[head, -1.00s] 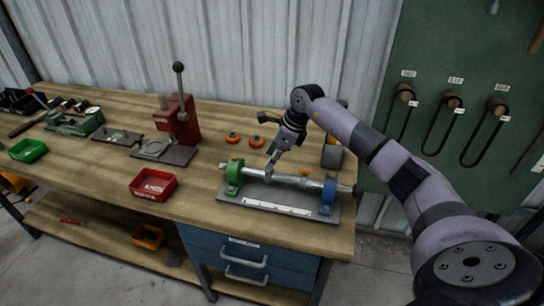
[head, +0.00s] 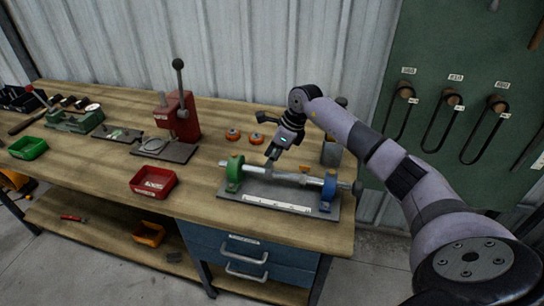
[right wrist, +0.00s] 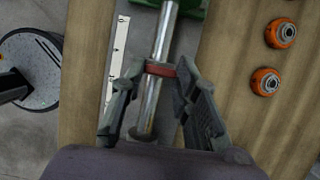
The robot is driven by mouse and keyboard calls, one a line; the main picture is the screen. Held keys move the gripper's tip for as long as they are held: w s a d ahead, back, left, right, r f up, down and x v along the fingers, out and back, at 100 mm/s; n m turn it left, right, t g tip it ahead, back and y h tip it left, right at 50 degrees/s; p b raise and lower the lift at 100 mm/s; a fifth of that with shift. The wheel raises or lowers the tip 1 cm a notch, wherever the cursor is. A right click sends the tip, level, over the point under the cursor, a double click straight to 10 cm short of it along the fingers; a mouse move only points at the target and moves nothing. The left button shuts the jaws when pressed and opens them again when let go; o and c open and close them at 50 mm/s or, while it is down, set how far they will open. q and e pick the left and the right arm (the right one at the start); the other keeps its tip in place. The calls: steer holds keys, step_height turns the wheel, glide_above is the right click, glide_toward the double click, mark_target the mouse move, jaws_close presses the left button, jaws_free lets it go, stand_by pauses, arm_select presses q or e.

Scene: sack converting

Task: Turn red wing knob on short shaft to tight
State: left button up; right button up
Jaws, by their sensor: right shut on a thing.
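The short shaft (head: 290,176) is a bright metal rod held between a green block (head: 235,170) and a blue block (head: 328,192) on a grey base plate with a white scale. The red wing knob (right wrist: 160,69) shows in the right wrist view as a red band around the shaft. My right gripper (right wrist: 161,71) has a finger on each side of it and is shut on it. In the head view my right gripper (head: 271,163) hides the knob. My left gripper is in neither current view.
Two orange ring parts (head: 233,134) lie behind the rig. A red tray (head: 153,182) stands to its left, and a red lever press (head: 177,118) stands farther back left. The bench front between tray and rig is bare.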

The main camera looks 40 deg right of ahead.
jaws_close()
steer(key=m+h, duration=0.1)
steer(key=m, duration=0.2)
steer(key=shift+a+m+t+b, duration=0.1)
steer(key=shift+m+t+b, duration=0.2)
steer(key=shift+t+b, duration=0.1)
steer(key=m, duration=0.1)
steer(key=m+h+b, duration=0.1)
steer(key=m, duration=0.2)
steer(key=shift+a+h+b, duration=0.25)
steer(key=shift+h+b, duration=0.05)
steer(key=shift+h, duration=0.1)
steer(key=m+h+b, duration=0.1)
steer(key=m, duration=0.2)
steer(key=m+h+b, duration=0.1)
steer(key=m, duration=0.1)
steer(key=shift+a+m+b, duration=0.2)
steer(key=shift+m+b, duration=0.15)
steer(key=shift+m, duration=0.05)
steer(key=shift+w+a+m+g+h+b, duration=0.1)
steer(key=shift+m+g+h+b, duration=0.3)
steer(key=shift+m, duration=0.7)
steer(key=shift+a+m+g+h+b, duration=0.1)
steer(key=shift+m+g+h+b, duration=0.25)
steer(key=shift+m, duration=0.75)
steer(key=shift+d, duration=0.1)
steer(key=o, duration=1)
jaws_free()
steer(key=shift+c, duration=0.2)
